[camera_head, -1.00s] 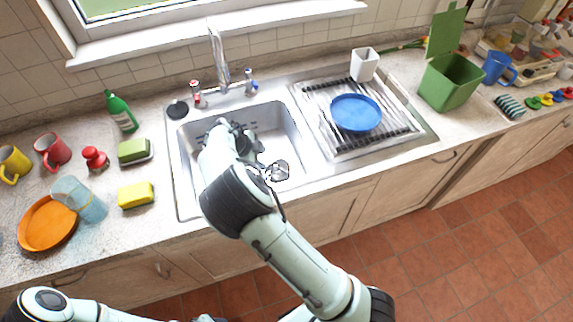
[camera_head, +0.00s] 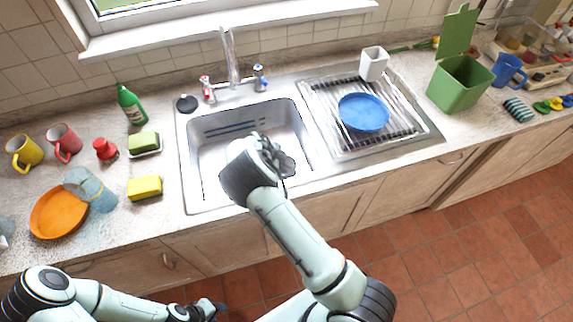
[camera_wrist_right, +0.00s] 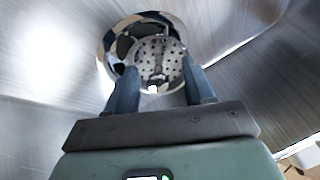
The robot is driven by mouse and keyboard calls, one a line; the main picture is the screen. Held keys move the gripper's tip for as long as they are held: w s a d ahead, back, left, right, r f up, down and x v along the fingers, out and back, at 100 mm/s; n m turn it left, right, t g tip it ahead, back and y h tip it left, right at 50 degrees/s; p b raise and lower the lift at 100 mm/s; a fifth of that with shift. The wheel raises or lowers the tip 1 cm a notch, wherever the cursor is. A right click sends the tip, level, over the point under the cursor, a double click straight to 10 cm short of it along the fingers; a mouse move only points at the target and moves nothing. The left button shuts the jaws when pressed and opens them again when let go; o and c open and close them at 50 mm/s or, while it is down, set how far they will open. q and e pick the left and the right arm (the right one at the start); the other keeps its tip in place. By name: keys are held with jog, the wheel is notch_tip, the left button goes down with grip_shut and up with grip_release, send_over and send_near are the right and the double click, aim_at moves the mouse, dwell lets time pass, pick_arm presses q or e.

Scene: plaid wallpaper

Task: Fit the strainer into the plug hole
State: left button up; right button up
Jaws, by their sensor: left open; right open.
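The strainer (camera_wrist_right: 158,59) is a round perforated metal disc in the right wrist view. It lies just beyond and between the fingertips of my right gripper (camera_wrist_right: 160,72), which is open. The plug hole (camera_wrist_right: 122,42) is behind it, its shiny rim showing at the left and top. The strainer overlaps the hole; I cannot tell whether it is seated. In the head view my right gripper (camera_head: 268,150) is down in the sink (camera_head: 205,165), and the wrist hides part of the basin. My left gripper (camera_head: 208,308) is open, low in front of the counter.
The tap (camera_head: 230,60) stands behind the sink. A drying rack with a blue plate (camera_head: 362,112) is to the right. A yellow sponge (camera_head: 144,188), a green bottle (camera_head: 131,104) and an orange plate (camera_head: 58,212) are on the left counter. A black plug (camera_head: 187,104) lies at the sink's back-left corner.

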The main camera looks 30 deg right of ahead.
jog(key=shift+f, duration=0.15)
jog(key=shift+s, duration=0.15)
grip_shut()
